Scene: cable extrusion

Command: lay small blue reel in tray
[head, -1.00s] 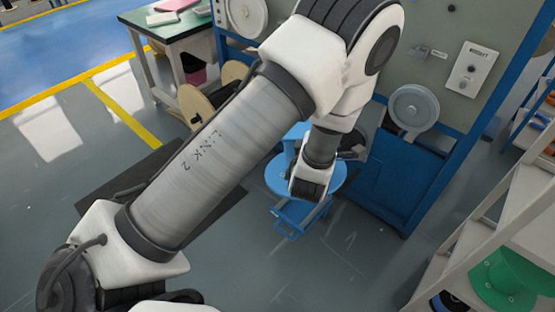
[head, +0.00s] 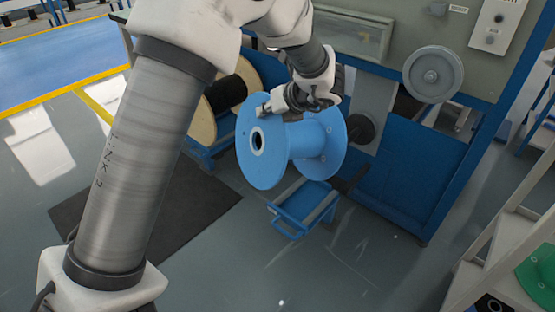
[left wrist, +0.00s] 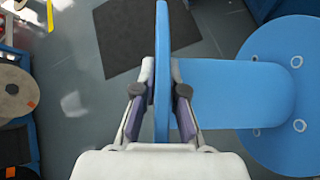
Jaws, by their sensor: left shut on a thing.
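The blue reel (head: 265,150) has two round flanges and a core lying roughly level, and it is tilted in the head view. My left gripper (head: 275,105) is shut on the upper rim of its near flange. In the left wrist view the fingers (left wrist: 160,88) stand on either side of that flange, seen edge-on (left wrist: 162,40). The core and far flange (left wrist: 285,90) extend to the right there. A blue tray-like frame with a handle (head: 290,222) is low, below the reel in the head view. My right gripper is out of view.
A blue and grey machine cabinet (head: 400,175) with a grey wheel (head: 433,75) stands behind. A pale reel with dark cable (head: 200,125) is at left. A pale shelf with a green reel (head: 540,272) is at right. Open grey floor (head: 230,265) lies in front.

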